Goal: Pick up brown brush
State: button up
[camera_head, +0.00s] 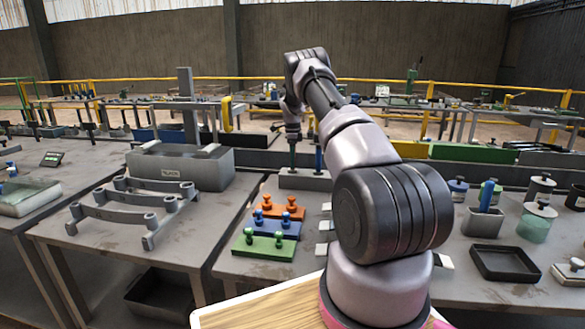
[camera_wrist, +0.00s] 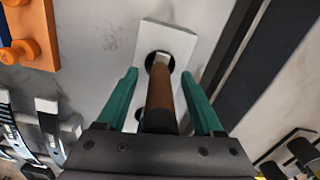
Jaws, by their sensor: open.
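The brown brush (camera_wrist: 162,105) shows in the wrist view as a brown rod with a pale metallic end. It lies between the two green fingers of my gripper (camera_wrist: 159,78), with visible gaps on both sides. My gripper is open. The pale end of the brush meets a dark hole in a light grey holder (camera_wrist: 172,38). In the head view my gripper (camera_head: 293,132) points down above a grey holder block (camera_head: 305,181) at the back of the middle table.
A blue-handled tool (camera_head: 319,160) stands close to the right in the same block. Orange (camera_head: 279,210), blue and green (camera_head: 264,247) knobbed blocks sit nearer on the table. A black tray (camera_head: 503,264) and several jars are at right.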

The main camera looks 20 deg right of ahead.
jog(key=shift+f, duration=0.35)
grip_shut()
notch_tip(320, 180, up, 10)
jog(key=shift+r, duration=0.1)
dwell(0.4)
